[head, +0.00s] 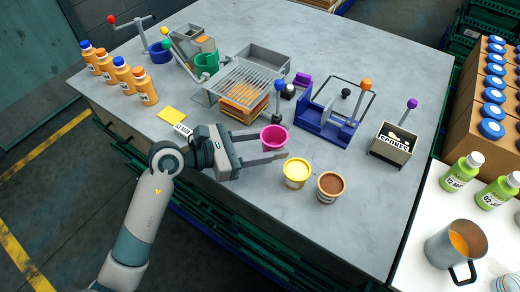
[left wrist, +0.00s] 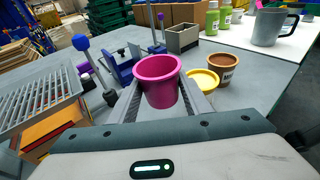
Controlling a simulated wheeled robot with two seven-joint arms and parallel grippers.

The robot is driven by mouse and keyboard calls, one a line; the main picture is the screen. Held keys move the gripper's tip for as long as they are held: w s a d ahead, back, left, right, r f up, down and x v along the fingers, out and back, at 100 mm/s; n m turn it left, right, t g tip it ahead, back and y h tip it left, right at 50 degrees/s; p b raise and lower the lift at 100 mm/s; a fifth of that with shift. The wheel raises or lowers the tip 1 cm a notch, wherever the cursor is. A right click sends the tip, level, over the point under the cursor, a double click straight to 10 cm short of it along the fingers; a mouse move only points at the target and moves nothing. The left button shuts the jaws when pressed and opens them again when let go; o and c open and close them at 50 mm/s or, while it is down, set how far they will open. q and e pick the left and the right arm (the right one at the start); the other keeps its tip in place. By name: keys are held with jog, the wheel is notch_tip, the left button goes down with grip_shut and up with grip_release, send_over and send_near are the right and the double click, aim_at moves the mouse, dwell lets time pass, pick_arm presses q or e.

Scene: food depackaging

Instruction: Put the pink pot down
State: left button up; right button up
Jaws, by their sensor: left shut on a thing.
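The pink pot (head: 273,137) is upright between the fingers of my left gripper (head: 268,154), near the front edge of the grey table. In the left wrist view the pink pot (left wrist: 159,80) sits between both fingers, with its open rim up and its inside looking empty. My left gripper is shut on it. I cannot tell whether its base touches the table. The yellow pot (head: 297,172) and the brown-filled pot (head: 330,186) stand to its right in the head view. My right gripper is not in view.
A slotted rack (head: 245,88) over orange blocks and a blue-knobbed lever (head: 278,97) stand behind the pot. A blue frame device (head: 325,125) and a grey box (head: 393,144) stand to the right. Bare table (head: 353,234) lies at the front right.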

pick_arm(q)
jog(key=shift+w+a+f, duration=0.4)
jog(key=shift+a, duration=0.2)
jog(key=shift+w+a+f, duration=0.4)
jog(key=shift+a, duration=0.15)
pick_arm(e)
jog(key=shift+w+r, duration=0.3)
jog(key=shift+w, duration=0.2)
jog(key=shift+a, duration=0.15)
pick_arm(q)
jog(key=shift+f, duration=0.15)
notch_tip(320, 180, down, 3)
jog(key=shift+r+p, duration=0.15)
jog(key=shift+p, duration=0.5)
jog(key=shift+f, duration=0.5)
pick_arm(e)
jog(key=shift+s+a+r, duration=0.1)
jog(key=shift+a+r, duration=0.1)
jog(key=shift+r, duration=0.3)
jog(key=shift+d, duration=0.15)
